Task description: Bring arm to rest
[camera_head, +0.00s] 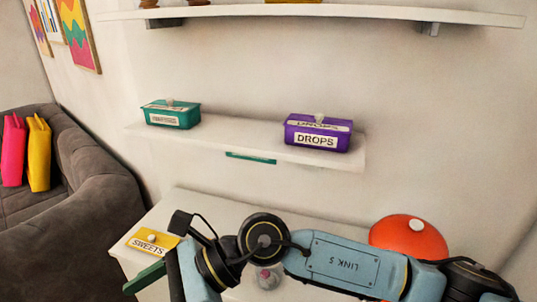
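My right arm (340,262) comes in from the lower right and reaches left across the front of the lower table, its wrist bending down near the left end. My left arm and gripper are not in view. The arm covers much of the table and the lower part of an orange-red rounded thing (408,234) with a white knob.
A yellow lidded thing marked SWEETS (152,241) lies close left of my wrist. A green box (171,115) and a purple DROPS box (318,135) stand on the middle shelf (245,137). An upper shelf (350,10) and a grey sofa (80,215) also show.

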